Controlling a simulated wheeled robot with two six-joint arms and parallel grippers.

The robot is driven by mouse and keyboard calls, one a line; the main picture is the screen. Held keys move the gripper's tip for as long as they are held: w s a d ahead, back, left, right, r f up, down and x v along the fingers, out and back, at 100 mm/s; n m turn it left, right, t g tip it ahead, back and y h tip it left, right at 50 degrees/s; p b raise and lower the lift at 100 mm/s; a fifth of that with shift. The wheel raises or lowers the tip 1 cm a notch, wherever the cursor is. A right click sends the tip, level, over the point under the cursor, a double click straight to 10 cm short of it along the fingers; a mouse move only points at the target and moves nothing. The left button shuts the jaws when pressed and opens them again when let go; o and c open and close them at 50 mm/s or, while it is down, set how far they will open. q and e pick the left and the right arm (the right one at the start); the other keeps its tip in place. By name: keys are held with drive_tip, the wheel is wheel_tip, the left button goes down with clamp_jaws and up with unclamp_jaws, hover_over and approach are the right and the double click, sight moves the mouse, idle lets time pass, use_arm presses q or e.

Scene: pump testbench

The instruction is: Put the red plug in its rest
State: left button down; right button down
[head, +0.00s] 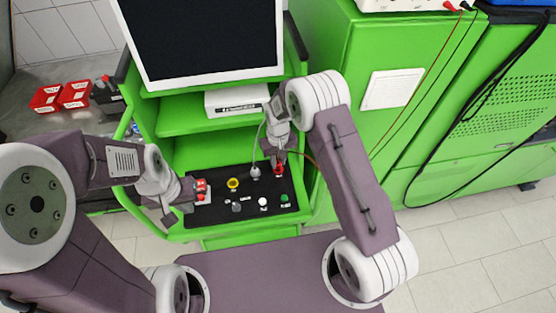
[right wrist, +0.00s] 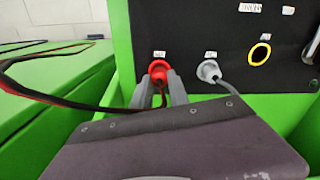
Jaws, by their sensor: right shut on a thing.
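The red plug (head: 279,169) is at the back right of the black panel (head: 246,207), and it also shows in the right wrist view (right wrist: 158,69). My right gripper (head: 277,160) is shut on it, with one finger on each side in the right wrist view (right wrist: 160,90). The plug's red head is at the panel face under a small white label; I cannot tell how deep it sits. A red and black cable trails from it to the left in the wrist view. My left gripper (head: 170,215) is left of the panel, away from the plug; its fingers are unclear.
A grey plug (right wrist: 208,71) with a grey cable sits beside the red one. An empty yellow ring (right wrist: 260,54) is further right. A monitor (head: 205,40) stands behind.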

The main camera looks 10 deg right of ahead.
drive_tip(key=shift+f+b, duration=0.5)
drive_tip(key=shift+f, duration=0.25)
drive_tip(key=c, duration=0.8)
unclamp_jaws()
drive_tip(key=shift+o, duration=0.2)
drive_tip(key=shift+r, duration=0.15)
drive_tip(key=shift+r+p, duration=3)
drive_tip(key=shift+r, duration=0.95)
